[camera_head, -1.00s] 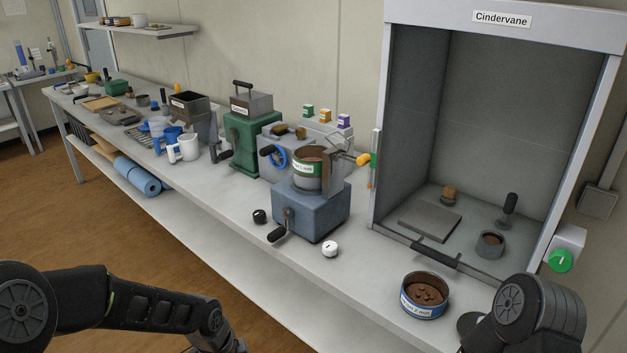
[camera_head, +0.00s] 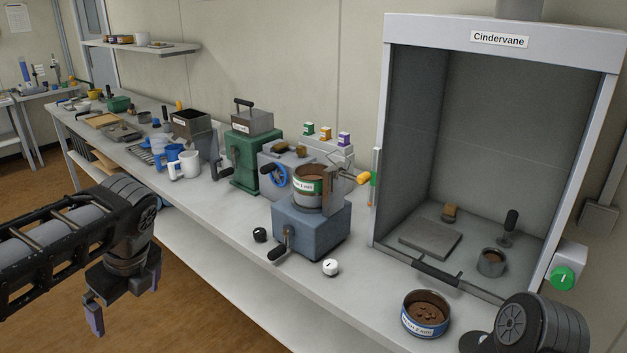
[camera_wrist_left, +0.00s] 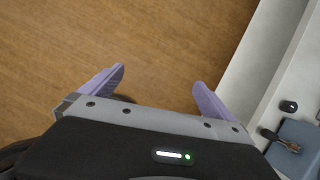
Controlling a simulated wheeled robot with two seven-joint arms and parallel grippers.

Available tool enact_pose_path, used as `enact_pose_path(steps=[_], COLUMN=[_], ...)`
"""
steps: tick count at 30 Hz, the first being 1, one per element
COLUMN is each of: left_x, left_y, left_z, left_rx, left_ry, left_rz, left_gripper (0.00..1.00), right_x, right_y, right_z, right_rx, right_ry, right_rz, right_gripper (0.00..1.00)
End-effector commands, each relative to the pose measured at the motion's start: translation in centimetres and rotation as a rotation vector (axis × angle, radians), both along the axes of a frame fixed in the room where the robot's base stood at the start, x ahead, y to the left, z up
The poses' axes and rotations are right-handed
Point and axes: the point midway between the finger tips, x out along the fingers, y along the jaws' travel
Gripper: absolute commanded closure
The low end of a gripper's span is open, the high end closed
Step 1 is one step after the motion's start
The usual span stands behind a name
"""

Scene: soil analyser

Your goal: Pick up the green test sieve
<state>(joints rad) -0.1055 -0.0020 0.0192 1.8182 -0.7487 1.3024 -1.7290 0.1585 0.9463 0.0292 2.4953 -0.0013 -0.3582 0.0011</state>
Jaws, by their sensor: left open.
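The green test sieve (camera_head: 308,188) is a round metal pan with a green label band and brown soil in it. It sits on top of the blue-grey shaker box (camera_head: 312,228) on the bench, against an upright bracket. My left gripper (camera_head: 124,303) hangs in front of the bench, over the floor, well left of and below the sieve. Its purple fingers are apart and empty; they also show in the left wrist view (camera_wrist_left: 158,88), with bare floor between them. Of my right arm only a dark link shows at the lower right; its gripper is out of frame.
A blue-labelled sieve with soil (camera_head: 426,314) stands at the bench's front right. A black knob (camera_head: 260,235) and a white knob (camera_head: 330,267) lie beside the shaker. Blue and white mugs (camera_head: 186,165) and a green machine (camera_head: 246,158) stand left. The fume hood (camera_head: 498,40) is right.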

Motion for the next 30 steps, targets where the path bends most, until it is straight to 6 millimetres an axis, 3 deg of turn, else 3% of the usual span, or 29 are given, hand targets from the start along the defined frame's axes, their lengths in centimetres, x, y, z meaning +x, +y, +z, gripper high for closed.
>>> enact_pose_path(steps=[9,11,14,17,20,21,24,27,30], left_x=[0.1,0.3,1.0,1.8,1.2,0.3,-3.3,-8.1,-12.8], left_y=[-0.2,-0.6,-2.2,-5.5,-10.4,-12.7,-18.2,-22.3,-24.6], left_z=[-0.3,-1.0,-4.1,-9.8,-17.9,-21.6,-30.0,-36.3,-40.5], left_rx=[-0.005,-0.019,-0.072,-0.182,-0.350,-0.427,-0.599,-0.700,-0.719], left_ry=[0.000,-0.002,-0.006,-0.012,0.000,0.014,0.060,0.106,0.124], left_rz=[0.002,0.010,0.047,0.139,0.330,0.445,0.812,1.244,1.648], left_gripper=[0.00,0.00,0.00,0.00,0.00,0.00,0.00,0.00,0.00], right_x=[0.0,0.0,0.0,0.0,0.0,0.0,0.0,0.0,0.0], right_y=[0.0,0.0,0.0,0.0,0.0,0.0,0.0,0.0,0.0], right_z=[0.0,0.0,0.0,0.0,0.0,0.0,0.0,0.0,0.0], right_rx=[0.000,0.000,0.000,0.000,0.000,0.000,0.000,0.000,0.000], right_ry=[0.000,0.000,0.000,0.000,0.000,0.000,0.000,0.000,0.000], right_rz=[0.000,0.000,0.000,0.000,0.000,0.000,0.000,0.000,0.000], right_gripper=[0.47,0.47,0.47,0.47,0.47,0.47,0.47,0.47,0.47])
